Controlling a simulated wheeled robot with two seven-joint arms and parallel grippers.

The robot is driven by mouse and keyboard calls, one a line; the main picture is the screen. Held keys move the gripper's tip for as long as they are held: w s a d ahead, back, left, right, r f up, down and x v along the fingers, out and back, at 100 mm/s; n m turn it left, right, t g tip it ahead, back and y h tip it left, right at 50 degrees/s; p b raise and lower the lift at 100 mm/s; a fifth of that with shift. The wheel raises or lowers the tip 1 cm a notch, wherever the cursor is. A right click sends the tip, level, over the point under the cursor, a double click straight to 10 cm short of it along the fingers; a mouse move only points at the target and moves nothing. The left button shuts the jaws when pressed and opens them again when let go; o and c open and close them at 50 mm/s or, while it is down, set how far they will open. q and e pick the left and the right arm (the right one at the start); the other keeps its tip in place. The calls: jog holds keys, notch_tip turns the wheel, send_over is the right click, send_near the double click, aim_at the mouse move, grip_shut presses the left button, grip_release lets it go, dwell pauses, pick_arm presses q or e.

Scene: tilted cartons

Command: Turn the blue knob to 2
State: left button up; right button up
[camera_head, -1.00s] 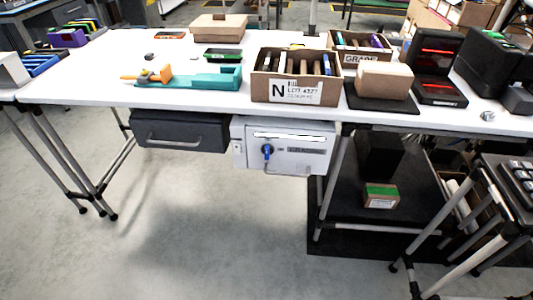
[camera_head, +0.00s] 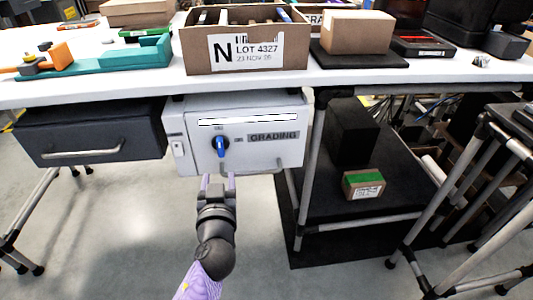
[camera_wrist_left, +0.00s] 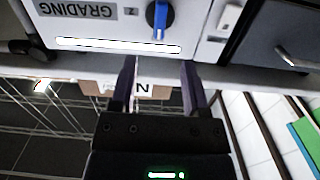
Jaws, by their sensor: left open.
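The blue knob (camera_head: 221,146) has a dark round base with a blue handle and sits on the front of a white box labelled GRADING (camera_head: 272,136) under the table. Its handle stands close to upright in the head view. The setting marks around it are too small to read surely. My left gripper (camera_head: 218,181) is below the knob, pointing up at the box front. In the left wrist view the knob (camera_wrist_left: 160,18) shows upside down, beyond the two parted fingers (camera_wrist_left: 158,75). My right gripper is not in view.
A white switch (camera_head: 178,147) is left of the knob. A dark drawer (camera_head: 90,135) hangs to the left. A carton marked N (camera_head: 288,52) stands on the table (camera_head: 140,89) above.

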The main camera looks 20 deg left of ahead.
aim_at(219, 144)
pick_arm(q)
jog(key=shift+y, duration=0.3)
jog(key=x, duration=0.3)
jog(key=r+b+x, duration=0.1)
jog(key=x, duration=0.5)
jog(key=shift+r+b, duration=0.3)
jog(key=shift+b, duration=0.1)
jog(key=shift+w+a+r, duration=0.1)
jog(key=shift+w+a, duration=0.1)
jog(key=shift+w, duration=0.3)
jog(key=shift+c, duration=1.3)
jog(key=c, duration=0.5)
grip_shut()
